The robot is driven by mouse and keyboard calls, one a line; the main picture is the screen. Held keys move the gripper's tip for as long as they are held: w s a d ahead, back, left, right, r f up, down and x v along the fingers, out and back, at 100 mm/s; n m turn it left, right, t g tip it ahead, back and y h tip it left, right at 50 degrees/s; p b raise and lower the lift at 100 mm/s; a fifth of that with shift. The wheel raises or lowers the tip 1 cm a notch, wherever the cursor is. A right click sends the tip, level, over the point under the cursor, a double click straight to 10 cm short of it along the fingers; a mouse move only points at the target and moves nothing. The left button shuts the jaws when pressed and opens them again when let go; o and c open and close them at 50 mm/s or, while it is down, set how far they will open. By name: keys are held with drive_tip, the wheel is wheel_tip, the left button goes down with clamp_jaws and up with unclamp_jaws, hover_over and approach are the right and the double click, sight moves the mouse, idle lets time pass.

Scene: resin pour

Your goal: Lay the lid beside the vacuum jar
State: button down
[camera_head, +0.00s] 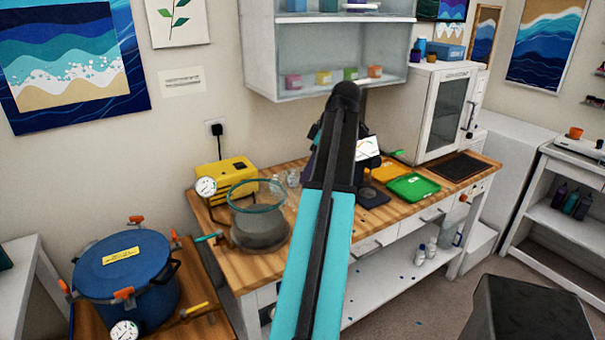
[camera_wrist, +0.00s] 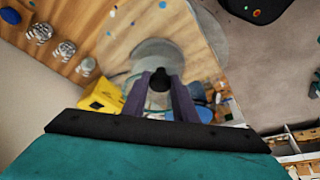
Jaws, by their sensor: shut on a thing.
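In the wrist view, my gripper (camera_wrist: 160,92) is shut on a black knob (camera_wrist: 159,80), which I take to be the lid's knob. The lid's clear plate is hard to make out. A grey round shape (camera_wrist: 157,50) shows beyond the fingers; I cannot tell how far it lies from the knob. In the head view, the clear vacuum jar (camera_head: 260,228) stands upright on the wooden bench (camera_head: 217,250), with a teal rim (camera_head: 257,208). My arm hides my gripper and the lid in that view.
A yellow pump (camera_head: 232,172) with a gauge stands behind the jar and shows in the wrist view (camera_wrist: 100,97). Small clear cups (camera_wrist: 65,50) stand nearby. A blue pressure pot (camera_head: 125,262) is left of the bench. Green tray (camera_head: 413,187) and white cabinet (camera_head: 437,110) are at right.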

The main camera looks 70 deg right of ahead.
drive_tip(key=shift+w, duration=0.1)
idle(0.5)
drive_tip(key=w+a+f+p, duration=0.1)
drive_tip(key=w+a, duration=0.7)
drive_tip(key=w, duration=0.3)
drive_tip(key=w+a+f+m+p, duration=0.1)
drive_tip(key=w+a, duration=0.7)
drive_tip(key=w, duration=0.3)
drive_tip(key=w+a+f+p, duration=0.1)
drive_tip(key=w+a, duration=0.7)
drive_tip(key=w, duration=0.3)
drive_tip(key=w+a, duration=0.4)
drive_tip(key=a, duration=0.8)
drive_tip(key=w+a+p, duration=0.1)
drive_tip(key=w+a, duration=0.2)
drive_tip(key=a, duration=1)
drive_tip(key=w+a+p, duration=0.1)
drive_tip(key=w+a, duration=0.3)
drive_tip(key=a, duration=0.8)
drive_tip(key=shift+w+a+f+m+h, duration=0.15)
drive_tip(key=shift+w+f+m+h, duration=0.15)
drive_tip(key=shift+w+m, duration=0.1)
